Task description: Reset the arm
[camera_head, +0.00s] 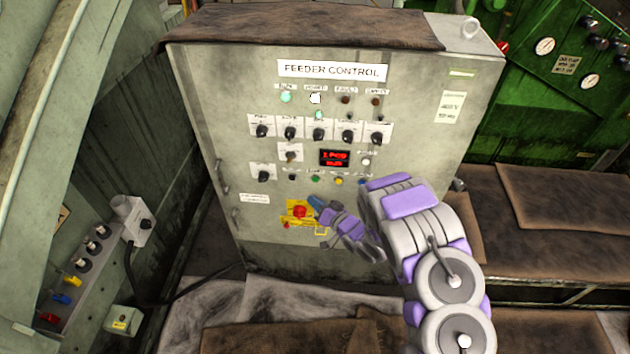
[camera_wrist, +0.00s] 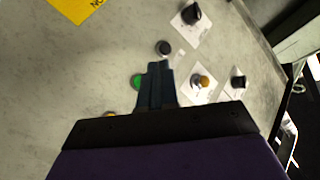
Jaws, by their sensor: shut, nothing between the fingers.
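My arm reaches in from the lower right in the head view, with purple and grey links. My gripper (camera_head: 316,203) is in front of the lower part of the grey feeder control cabinet (camera_head: 420,130), beside the red emergency stop button (camera_head: 299,212) on its yellow plate. In the wrist view my gripper (camera_wrist: 157,68) has its dark blue fingers together, with nothing between them. The fingers point toward the panel, near a green button (camera_wrist: 136,82) and a black knob (camera_wrist: 163,47). I cannot tell whether the fingertips touch the panel.
The panel has several black knobs (camera_head: 319,134), lamps and a red display (camera_head: 334,157). A brown cover (camera_head: 300,25) lies on top. A grey box with coloured levers (camera_head: 75,270) stands at the left. Green machinery (camera_head: 560,110) and a brown-covered bench (camera_head: 560,200) are at the right.

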